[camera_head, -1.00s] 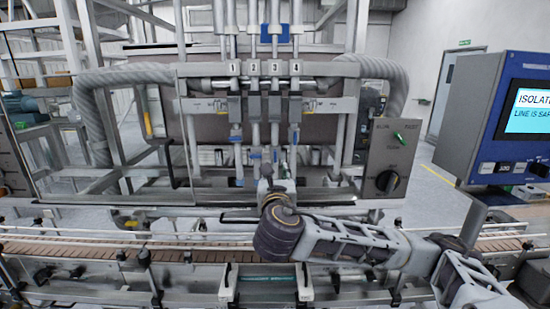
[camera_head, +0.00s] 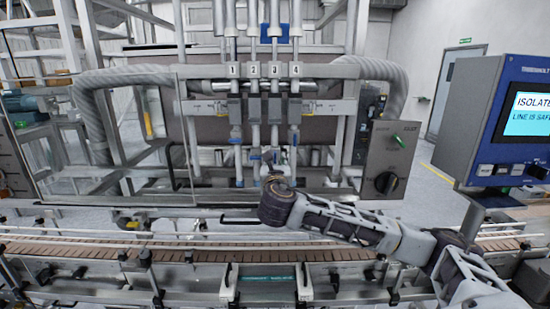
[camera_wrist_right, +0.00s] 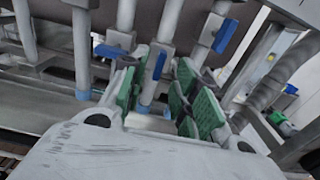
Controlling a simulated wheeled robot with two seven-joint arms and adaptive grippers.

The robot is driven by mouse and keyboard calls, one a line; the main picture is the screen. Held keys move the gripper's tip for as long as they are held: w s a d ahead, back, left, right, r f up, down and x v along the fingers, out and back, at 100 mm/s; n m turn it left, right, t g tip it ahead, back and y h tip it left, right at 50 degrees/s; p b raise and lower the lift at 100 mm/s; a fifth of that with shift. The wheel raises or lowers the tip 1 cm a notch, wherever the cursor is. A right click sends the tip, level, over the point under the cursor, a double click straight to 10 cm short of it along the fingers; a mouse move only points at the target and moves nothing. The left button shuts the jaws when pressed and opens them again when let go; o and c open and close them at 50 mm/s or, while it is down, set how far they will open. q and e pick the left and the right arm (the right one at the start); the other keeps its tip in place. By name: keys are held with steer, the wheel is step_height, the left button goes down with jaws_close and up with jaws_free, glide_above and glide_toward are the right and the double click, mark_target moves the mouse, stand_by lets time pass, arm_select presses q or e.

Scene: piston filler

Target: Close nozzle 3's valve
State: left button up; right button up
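Nozzle 3 (camera_head: 274,105) is the third of the numbered vertical pipes on the filler. Its blue valve handle (camera_wrist_right: 160,66) appears roughly lengthwise along the pipe in the right wrist view. Blue handles also show on the neighbouring pipes, one turned crosswise on the left (camera_wrist_right: 110,51) and one slanting on the right (camera_wrist_right: 226,36). My right gripper (camera_wrist_right: 160,100) is open, its green-padded fingers apart on either side of the pipe and just below the middle handle. I cannot tell whether it touches. In the head view my wrist hides the fingers. My left gripper is not in view.
Neighbouring nozzle pipes stand close on both sides. A conveyor (camera_head: 130,249) with rails runs below my right arm. A control box with a black knob (camera_head: 386,182) is to the right, and a blue panel (camera_head: 480,115) with a screen reading "ISOLATE…" stands farther right.

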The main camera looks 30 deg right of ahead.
steer(key=shift+p+x, duration=0.3)
steer(key=shift+x, duration=1.75)
jaws_close()
